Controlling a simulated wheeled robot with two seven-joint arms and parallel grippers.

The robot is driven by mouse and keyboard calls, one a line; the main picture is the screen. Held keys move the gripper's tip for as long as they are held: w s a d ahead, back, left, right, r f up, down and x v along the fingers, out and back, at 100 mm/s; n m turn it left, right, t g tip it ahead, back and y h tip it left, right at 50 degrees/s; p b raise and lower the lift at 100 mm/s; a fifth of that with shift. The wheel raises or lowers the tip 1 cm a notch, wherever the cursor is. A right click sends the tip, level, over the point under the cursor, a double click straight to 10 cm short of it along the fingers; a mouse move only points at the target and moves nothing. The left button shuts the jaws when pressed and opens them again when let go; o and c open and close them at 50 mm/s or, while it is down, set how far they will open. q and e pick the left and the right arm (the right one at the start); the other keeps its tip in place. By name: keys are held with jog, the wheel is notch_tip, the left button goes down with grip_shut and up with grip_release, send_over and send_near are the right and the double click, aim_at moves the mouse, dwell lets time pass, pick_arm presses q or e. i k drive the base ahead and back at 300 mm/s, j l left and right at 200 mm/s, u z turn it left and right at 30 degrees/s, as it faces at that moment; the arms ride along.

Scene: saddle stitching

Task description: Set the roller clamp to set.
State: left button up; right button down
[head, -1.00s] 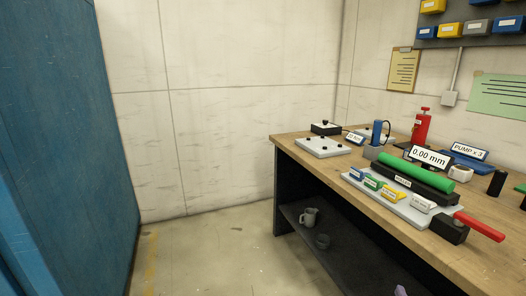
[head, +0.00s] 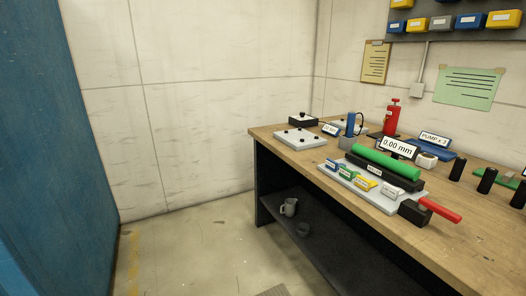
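A device with a green roller (head: 385,162) lies on the workbench at the right of the head view. The roller sits over a black bar on a pale base plate (head: 374,194). A sign reading 0.00 mm (head: 397,148) stands behind the roller. A red lever (head: 440,210) sticks out to the right from a black block (head: 413,212) at the near end of the base. Small blue, green, yellow and white labelled tabs (head: 364,184) line its front edge. I cannot read which part is the roller clamp. Neither of my grippers is in view.
The wooden workbench (head: 300,158) runs along the right. A red pump bottle (head: 391,118), a white plate with black knobs (head: 300,139) and black cylinders (head: 487,180) stand on it. A mug (head: 289,207) sits on the lower shelf. The floor (head: 190,250) left of the bench is clear.

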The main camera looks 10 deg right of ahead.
aim_at(424, 204)
jog(key=z, duration=1.65)
